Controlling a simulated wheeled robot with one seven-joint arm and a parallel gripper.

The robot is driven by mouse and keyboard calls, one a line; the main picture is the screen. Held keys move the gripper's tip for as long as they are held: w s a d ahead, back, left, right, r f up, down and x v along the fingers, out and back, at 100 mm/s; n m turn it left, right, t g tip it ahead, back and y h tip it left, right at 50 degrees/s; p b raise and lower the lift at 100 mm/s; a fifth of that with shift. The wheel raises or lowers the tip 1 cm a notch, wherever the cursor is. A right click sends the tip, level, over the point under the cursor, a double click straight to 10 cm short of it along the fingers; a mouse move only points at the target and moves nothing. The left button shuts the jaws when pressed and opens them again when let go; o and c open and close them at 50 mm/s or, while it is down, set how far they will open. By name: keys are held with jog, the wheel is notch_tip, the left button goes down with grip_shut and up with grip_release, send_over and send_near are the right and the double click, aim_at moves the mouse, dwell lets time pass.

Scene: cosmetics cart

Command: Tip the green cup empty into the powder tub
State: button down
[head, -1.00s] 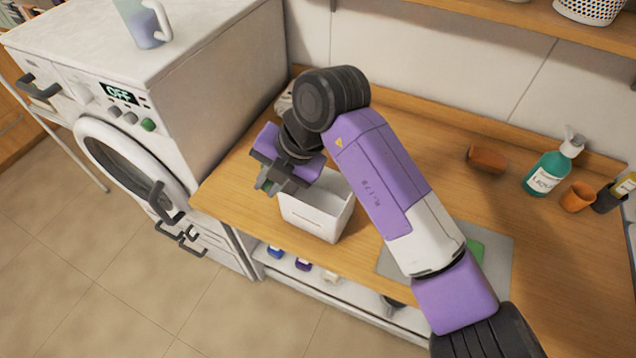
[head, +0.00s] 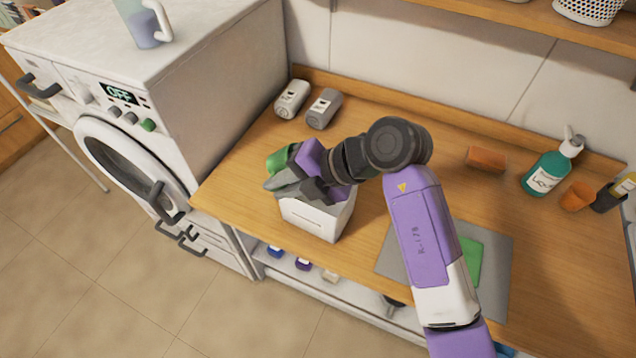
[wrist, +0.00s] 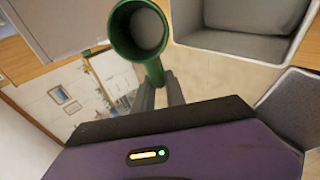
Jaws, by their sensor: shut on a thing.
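The green cup (head: 280,158) is at the tip of my gripper (head: 284,184), beside and above the left rim of the white powder tub (head: 314,218). In the wrist view my fingers (wrist: 160,88) are shut on the handle side of the cup (wrist: 118,32). The cup's round mouth faces the wrist camera, and something pale grey shows inside; whether it is powder or the bare bottom I cannot tell. The tub (wrist: 290,52) is at the upper right there, its open inside grey, apart from the cup. In the head view my gripper hides much of the tub's opening.
A washing machine (head: 215,90) borders the left.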

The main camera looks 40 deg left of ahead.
jog(key=shift+r+y, duration=0.15)
jog(key=shift+y, duration=0.45)
jog(key=shift+d+f+g+y, duration=0.1)
jog(key=shift+f+g+y, duration=0.2)
jog(key=shift+g, duration=0.1)
jog(key=shift+f+y+b, duration=0.4)
jog(key=shift+f+b, duration=0.15)
jog(key=shift+b, duration=0.5)
jog(key=shift+w+d+r+g+y+b, duration=0.1)
jog(key=shift+r+g+y+b, duration=0.2)
jog(key=shift+r+b, duration=0.1)
jog(key=shift+d+y+b, duration=0.1)
jog(key=shift+y+b, duration=0.4)
jog(key=shift+b, duration=0.75)
jog(key=shift+w+d+f+g+y+b, duration=0.45)
jog(key=shift+d+g+y+b, duration=0.3)
jog(key=shift+b, duration=0.65)
jog(key=shift+d+r+g+y+b, duration=0.1)
jog(key=shift+r+g+y+b, duration=0.15)
jog(key=shift+r+y+b, duration=0.55)
